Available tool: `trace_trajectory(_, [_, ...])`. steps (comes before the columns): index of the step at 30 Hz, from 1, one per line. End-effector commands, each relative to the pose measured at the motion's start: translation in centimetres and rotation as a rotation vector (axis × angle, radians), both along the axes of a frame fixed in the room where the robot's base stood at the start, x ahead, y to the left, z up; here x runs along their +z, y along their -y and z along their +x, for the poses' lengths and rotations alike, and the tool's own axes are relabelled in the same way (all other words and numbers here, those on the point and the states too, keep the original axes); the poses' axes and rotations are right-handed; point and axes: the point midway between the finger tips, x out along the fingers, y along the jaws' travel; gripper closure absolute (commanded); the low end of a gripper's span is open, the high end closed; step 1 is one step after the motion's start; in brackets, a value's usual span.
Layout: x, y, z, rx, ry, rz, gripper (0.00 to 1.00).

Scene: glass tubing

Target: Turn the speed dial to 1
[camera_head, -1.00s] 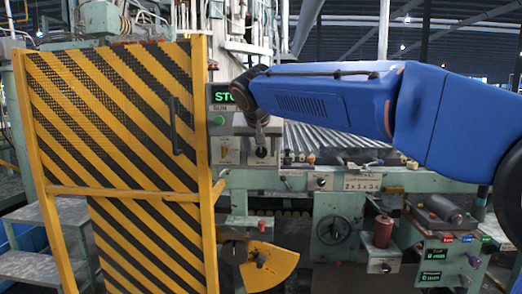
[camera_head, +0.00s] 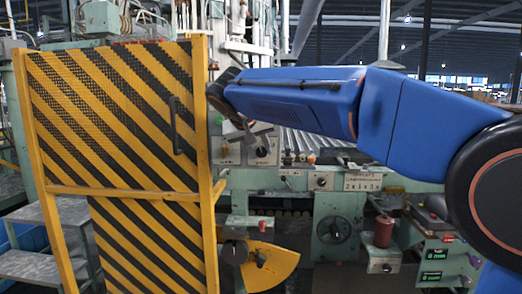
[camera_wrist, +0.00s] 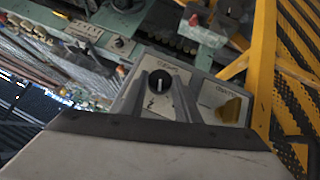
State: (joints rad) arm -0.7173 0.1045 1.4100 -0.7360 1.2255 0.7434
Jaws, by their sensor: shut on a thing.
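The speed dial (camera_wrist: 159,82) is a black round knob with a white pointer mark, on a grey sloped panel (camera_wrist: 128,97) in the wrist view. My gripper (camera_wrist: 163,92) has its two grey fingers on either side of the knob and is shut on it. The printing around the dial is too small and tilted to read. In the head view the dial (camera_head: 262,153) shows just below the end of my arm; the fingers are hard to make out there.
A yellow knob (camera_wrist: 230,109) sits beside the dial on the same panel. A yellow-and-black striped gate (camera_head: 110,120) stands close on the left. A roller bed (camera_head: 320,143) and a red cylinder (camera_head: 383,232) lie to the right.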

Motion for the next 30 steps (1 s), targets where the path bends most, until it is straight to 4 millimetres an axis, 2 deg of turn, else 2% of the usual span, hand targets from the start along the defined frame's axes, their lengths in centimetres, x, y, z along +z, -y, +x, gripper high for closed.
trace_trajectory(18, [-0.46, -0.78, 0.02, 0.001, -0.018, -0.553, 0.93])
trace_trajectory(30, [-0.63, -0.87, 0.02, 0.000, -0.025, -0.739, 0.93])
